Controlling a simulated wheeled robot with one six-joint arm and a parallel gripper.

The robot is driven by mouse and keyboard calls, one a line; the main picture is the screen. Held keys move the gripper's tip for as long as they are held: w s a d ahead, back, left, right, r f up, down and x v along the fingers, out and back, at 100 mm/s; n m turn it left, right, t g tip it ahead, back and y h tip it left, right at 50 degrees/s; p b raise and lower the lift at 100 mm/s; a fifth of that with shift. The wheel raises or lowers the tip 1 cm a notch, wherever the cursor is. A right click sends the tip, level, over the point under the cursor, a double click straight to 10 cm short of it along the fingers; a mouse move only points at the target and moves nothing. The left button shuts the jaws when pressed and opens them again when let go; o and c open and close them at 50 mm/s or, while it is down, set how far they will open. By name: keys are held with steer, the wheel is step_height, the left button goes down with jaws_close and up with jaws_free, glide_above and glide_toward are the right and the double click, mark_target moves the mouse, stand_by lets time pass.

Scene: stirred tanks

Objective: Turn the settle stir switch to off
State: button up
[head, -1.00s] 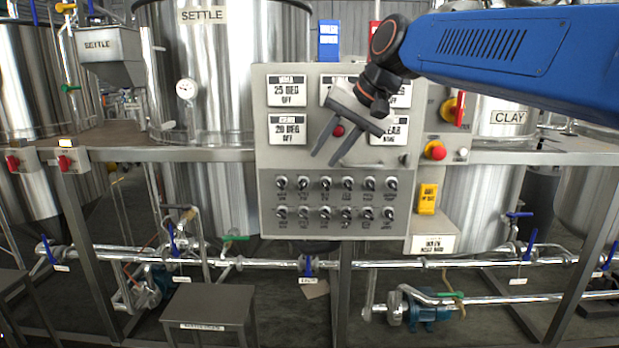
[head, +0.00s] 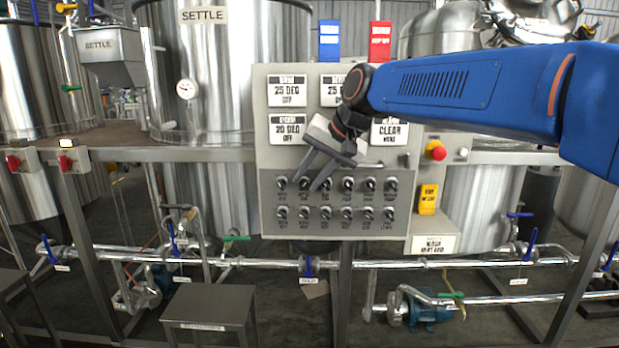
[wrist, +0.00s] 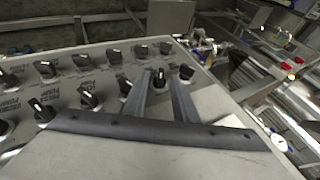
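The grey control panel (head: 264,160) carries two rows of black rotary switches with small labels. I cannot read which label is the settle stir switch. My gripper (head: 306,185) is open at the top row, its fingertips by the second switch from the left (head: 303,183). In the wrist view the two fingers (wrist: 162,92) stand on either side of this switch (wrist: 160,77), with a gap between them. I cannot tell whether they touch it. Its white pointer looks roughly upright. The end switch of the row (wrist: 186,72) is just outside the fingers.
A red stop button (head: 437,150) and a yellow tag (head: 428,198) are to the right. The tank marked SETTLE (head: 205,70) stands behind at left. A stool (head: 210,303) stands in front below.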

mark_target(302, 184)
jaws_close()
steer(key=shift+a, duration=0.1)
steer(key=shift+a+r+n+h, duration=0.1)
steer(key=shift+a+n+h, duration=0.2)
steer(key=shift+h, duration=0.7)
steer(key=h, duration=0.1)
steer(key=a+h, duration=0.1)
steer(key=h, duration=0.1)
steer(key=shift+n+g, duration=0.3)
steer(key=h, duration=0.2)
steer(key=a+n+h, duration=0.1)
steer(key=h, duration=0.1)
steer(key=shift+h, duration=0.4)
steer(key=shift+a+h, duration=0.1)
steer(key=shift+h, duration=0.4)
steer(key=shift+f+h, duration=0.3)
steer(key=shift+h, duration=0.1)
